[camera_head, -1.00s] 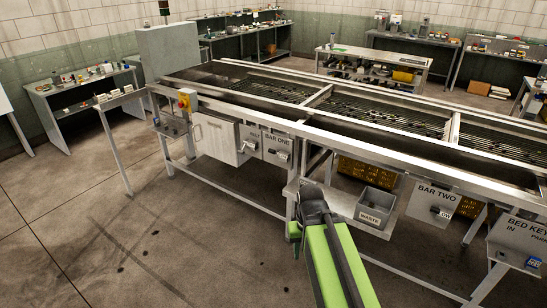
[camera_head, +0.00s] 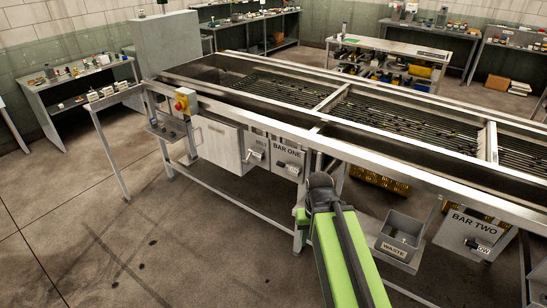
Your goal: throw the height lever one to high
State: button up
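The BAR ONE panel (camera_head: 290,156) is a grey plate hanging under the front rail of the roller sizer. A small lever with a pale tag (camera_head: 292,170) sits low on it; the setting on the tag is too small to read. My green arm (camera_head: 342,258) reaches up from the lower right, and its dark joint (camera_head: 321,182) appears just right of the panel in the picture. No fingers show; my gripper is hidden beyond or below the arm. I see no contact with the lever.
A BELT panel (camera_head: 256,150) and a grey cabinet (camera_head: 219,144) are left of BAR ONE. A WASTE bin (camera_head: 396,252) and the BAR TWO panel (camera_head: 470,235) stand right of my arm. The frame's legs and low rail edge the open floor at left.

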aim_at(282, 165)
jog(key=u, duration=0.6)
jog(key=i, duration=0.95)
jog(key=u, duration=0.65)
